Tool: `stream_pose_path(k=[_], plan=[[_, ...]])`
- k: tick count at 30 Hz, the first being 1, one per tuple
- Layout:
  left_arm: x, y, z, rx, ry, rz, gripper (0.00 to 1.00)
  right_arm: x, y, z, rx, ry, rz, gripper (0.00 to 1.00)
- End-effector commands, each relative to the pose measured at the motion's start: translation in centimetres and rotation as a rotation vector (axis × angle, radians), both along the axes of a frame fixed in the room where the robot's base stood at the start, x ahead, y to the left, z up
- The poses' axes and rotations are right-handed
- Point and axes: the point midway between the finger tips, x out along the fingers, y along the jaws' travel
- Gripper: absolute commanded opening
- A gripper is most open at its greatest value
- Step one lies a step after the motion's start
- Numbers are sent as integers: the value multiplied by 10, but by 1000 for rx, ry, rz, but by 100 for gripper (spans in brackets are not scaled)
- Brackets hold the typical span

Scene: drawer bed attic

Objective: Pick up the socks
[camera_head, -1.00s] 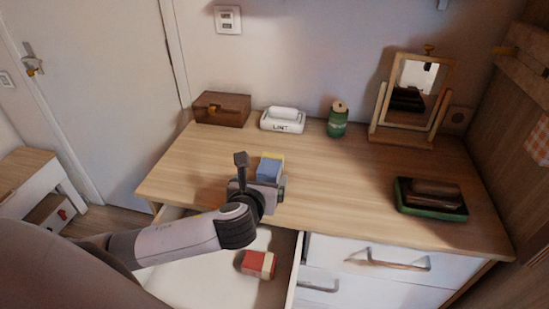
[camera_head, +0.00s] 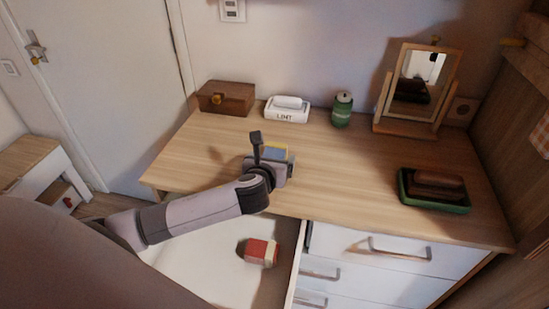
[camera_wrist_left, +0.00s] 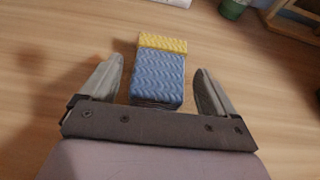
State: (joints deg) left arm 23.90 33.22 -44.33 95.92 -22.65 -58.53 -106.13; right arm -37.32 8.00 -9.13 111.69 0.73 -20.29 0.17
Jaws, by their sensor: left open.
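A folded pair of blue socks with a yellow band (camera_wrist_left: 158,75) lies on the wooden top of the dresser. In the head view the socks (camera_head: 274,153) are mostly hidden behind my left gripper (camera_head: 281,165). In the left wrist view my left gripper (camera_wrist_left: 156,90) is open, with one finger on each side of the socks and a gap beside each finger. A red and cream bundle, seemingly another folded pair of socks (camera_head: 261,252), lies in the open drawer below my left arm. My right gripper is not in view.
On the dresser top (camera_head: 340,190) stand a brown box (camera_head: 227,98), a white lint container (camera_head: 287,110), a green can (camera_head: 342,109), a mirror (camera_head: 412,88) and a green tray (camera_head: 408,196) with a brown object. The open drawer (camera_head: 296,268) juts out in front.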

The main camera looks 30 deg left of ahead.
Motion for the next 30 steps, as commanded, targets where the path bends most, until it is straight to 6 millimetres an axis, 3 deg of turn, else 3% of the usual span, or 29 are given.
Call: stream_pose_path(k=[3, 8, 17, 23, 26, 30], plan=[[0, 0, 0, 0, 0, 0, 86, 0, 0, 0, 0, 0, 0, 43], [0, 0, 0, 0, 0, 0, 34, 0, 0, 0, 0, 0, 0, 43], [0, 0, 1, 0, -1, 0, 33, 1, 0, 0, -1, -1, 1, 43], [0, 0, 13, 1, -4, 1, 33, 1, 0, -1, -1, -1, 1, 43], [0, 1, 28, 1, -6, 0, 33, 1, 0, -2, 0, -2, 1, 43], [1, 0, 62, 0, -9, 0, 33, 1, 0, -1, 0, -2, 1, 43]])
